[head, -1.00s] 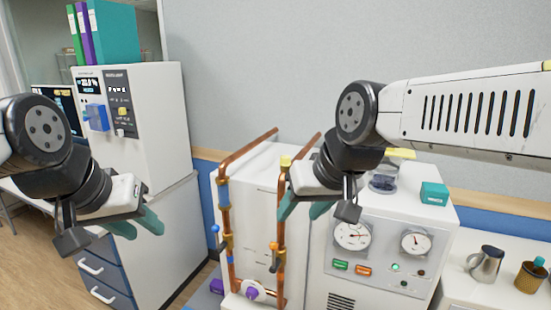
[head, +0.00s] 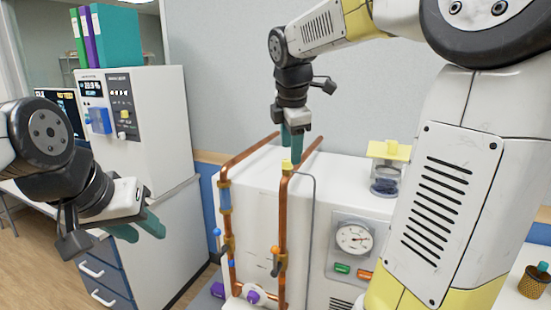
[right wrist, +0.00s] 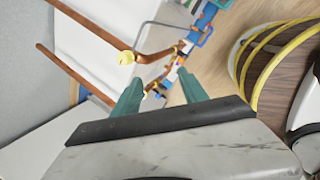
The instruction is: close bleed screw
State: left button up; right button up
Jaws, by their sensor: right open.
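The bleed screw appears to be the yellow cap (head: 287,167) at the top of the right copper pipe (head: 282,215), on the white cabinet. It also shows as a yellow knob (right wrist: 126,58) on the copper pipe in the right wrist view. My right gripper (head: 292,152) points down just above and beside the cap. In the right wrist view its two teal fingers (right wrist: 162,92) are apart with nothing between them, and the knob lies outside them. My left gripper (head: 138,226) is open and empty at the left, in front of the drawer cabinet.
A gauge panel (head: 353,237) is right of the pipes, partly hidden by my right arm. A glass jar with a yellow lid (head: 386,178) stands on top. Orange-handled (head: 275,262) and blue-handled (head: 217,233) valves sit lower on the pipes. A white analyser (head: 150,125) stands at left.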

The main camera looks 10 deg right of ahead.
aim_at(287, 160)
jog(key=w+f+n+h, duration=0.1)
jog(key=w+n+h, duration=0.1)
jog(key=w+n, duration=0.75)
jog(key=shift+m+g, duration=0.25)
jog(key=shift+g, duration=0.05)
jog(key=x, duration=0.8)
jog(key=shift+w, duration=0.45)
jog(key=shift+r, duration=0.1)
grip_shut()
